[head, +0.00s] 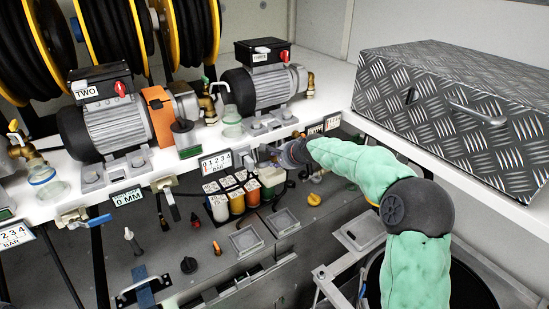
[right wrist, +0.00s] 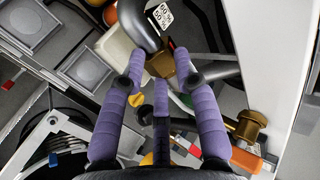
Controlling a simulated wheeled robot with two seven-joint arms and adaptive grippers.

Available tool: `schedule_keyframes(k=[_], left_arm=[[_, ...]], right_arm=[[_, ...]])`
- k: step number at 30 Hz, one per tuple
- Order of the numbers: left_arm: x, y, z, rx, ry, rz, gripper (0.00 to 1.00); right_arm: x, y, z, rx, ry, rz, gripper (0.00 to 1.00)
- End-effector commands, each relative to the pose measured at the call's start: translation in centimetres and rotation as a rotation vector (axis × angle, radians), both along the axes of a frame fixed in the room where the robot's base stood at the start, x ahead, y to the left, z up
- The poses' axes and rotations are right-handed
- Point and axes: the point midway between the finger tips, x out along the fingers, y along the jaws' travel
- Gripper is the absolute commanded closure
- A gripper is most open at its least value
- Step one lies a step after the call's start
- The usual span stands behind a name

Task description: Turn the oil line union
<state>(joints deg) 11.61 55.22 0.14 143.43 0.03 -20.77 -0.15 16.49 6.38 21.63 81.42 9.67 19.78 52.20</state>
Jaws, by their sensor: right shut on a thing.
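My right arm, in a green sleeve, reaches in from the right in the head view. Its gripper (head: 268,153) is at the shelf's front edge, beside the bottles, and is small and partly hidden there. The union lies between the fingertips. I cannot make it out in the head view. My left gripper is not in view.
Two motor pumps (head: 117,128) stand on the white shelf (head: 75,207). Several small bottles (head: 219,207) stand under its edge. A chequer-plate box (head: 450,100) is on the right. Another brass fitting (right wrist: 248,126) is right of the fingers in the right wrist view.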

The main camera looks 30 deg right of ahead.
Motion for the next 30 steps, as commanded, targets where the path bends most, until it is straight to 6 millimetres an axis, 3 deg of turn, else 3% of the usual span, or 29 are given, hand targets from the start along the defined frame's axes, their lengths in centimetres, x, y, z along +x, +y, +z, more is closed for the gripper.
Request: schedule_keyframes(k=[12, 30], left_arm=[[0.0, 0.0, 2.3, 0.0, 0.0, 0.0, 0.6], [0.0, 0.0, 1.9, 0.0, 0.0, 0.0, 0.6]], right_arm=[[0.0, 0.3, -0.4, -0.001, 0.065, 0.005, 1.0], [0.4, 0.5, -0.3, -0.009, 0.169, 0.008, 1.0]])
